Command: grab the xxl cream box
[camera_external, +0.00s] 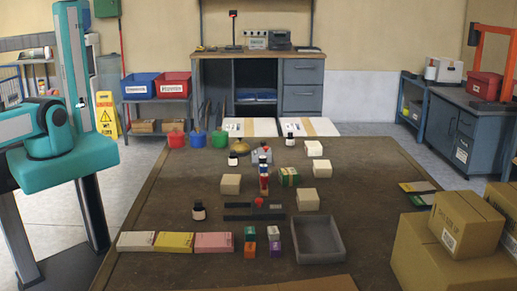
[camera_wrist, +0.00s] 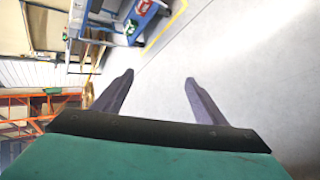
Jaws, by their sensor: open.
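Several cream boxes stand apart on the brown table: one left of the middle (camera_external: 231,184), one right of the middle (camera_external: 308,200), one farther back (camera_external: 322,169) and one at the back right (camera_external: 314,148). They look close in size, and I cannot read a size mark on any, so I cannot tell which is the xxl one. My gripper (camera_wrist: 159,78) shows in the wrist view with its two fingers wide apart and nothing between them. It points at the floor and room, away from the boxes. In the external view my arm is at the left, and the gripper is out of sight.
A grey tray (camera_external: 319,241) sits at the table's front right. White, yellow (camera_external: 174,242) and pink (camera_external: 214,242) flat boxes lie front left, beside small coloured cubes. Dark bottles (camera_external: 198,211) and a green-striped box (camera_external: 289,176) stand among the cream boxes. Cardboard boxes (camera_external: 463,223) are at right.

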